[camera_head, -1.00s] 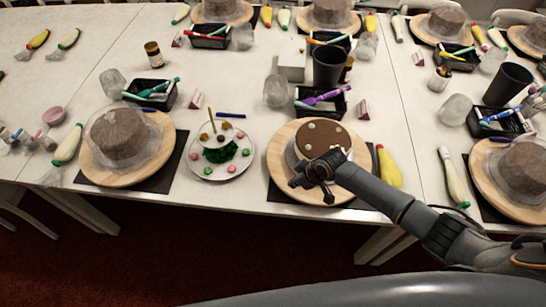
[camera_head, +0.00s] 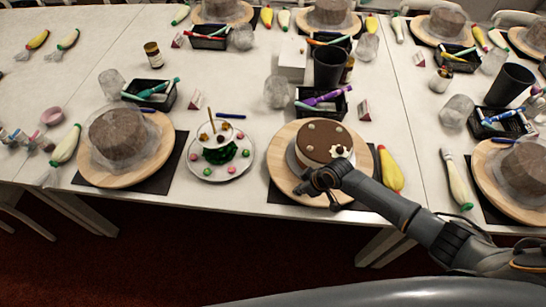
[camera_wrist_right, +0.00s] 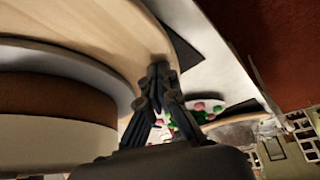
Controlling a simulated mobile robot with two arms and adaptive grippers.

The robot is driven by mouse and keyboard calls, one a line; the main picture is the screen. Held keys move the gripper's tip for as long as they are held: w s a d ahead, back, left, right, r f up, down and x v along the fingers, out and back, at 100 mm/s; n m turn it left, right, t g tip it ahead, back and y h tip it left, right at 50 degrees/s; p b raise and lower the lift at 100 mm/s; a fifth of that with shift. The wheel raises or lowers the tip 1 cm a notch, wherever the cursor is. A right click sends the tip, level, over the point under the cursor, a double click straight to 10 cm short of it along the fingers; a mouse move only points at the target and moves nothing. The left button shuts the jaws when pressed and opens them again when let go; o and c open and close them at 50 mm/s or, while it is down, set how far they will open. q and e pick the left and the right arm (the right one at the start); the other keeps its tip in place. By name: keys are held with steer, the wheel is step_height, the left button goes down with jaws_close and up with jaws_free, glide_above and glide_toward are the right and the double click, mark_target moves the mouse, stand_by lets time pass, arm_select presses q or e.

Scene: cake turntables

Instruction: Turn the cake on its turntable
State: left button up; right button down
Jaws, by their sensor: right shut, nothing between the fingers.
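The cake (camera_head: 325,137) has a brown top with pale dots and a white flower-like piece, and pale sides. It sits on a grey disc on the round wooden turntable (camera_head: 281,166). My right gripper (camera_head: 312,188) is shut and empty at the front edge of the turntable, just in front of the cake. In the wrist view the right fingertips (camera_wrist_right: 158,72) are together near the turntable's wooden rim (camera_wrist_right: 128,35), with the layered cake side (camera_wrist_right: 50,110) to the left. I cannot tell whether they touch the rim. My left gripper is not in view.
A plate with a small decorated cake (camera_head: 219,148) stands left of the turntable. A yellow piping bag (camera_head: 390,170) lies close on the right. A black basket (camera_head: 322,106) and a dark cup (camera_head: 329,67) stand behind. The table's front edge is just below.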

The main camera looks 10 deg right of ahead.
mark_target(336, 195)
steer(key=s+d, duration=0.2)
steer(key=d, duration=0.1)
steer(key=s+d+p, duration=0.1)
steer(key=shift+d, duration=0.3)
steer(key=d, duration=0.3)
steer(key=s+d+b, duration=0.1)
steer(key=d, duration=0.1)
steer(key=shift+d+f, duration=0.1)
steer(key=shift+d, duration=0.5)
step_height(336, 195, up, 3)
steer(key=shift+r+p, duration=0.1)
steer(key=shift+p, duration=1.1)
steer(key=shift+s, duration=0.1)
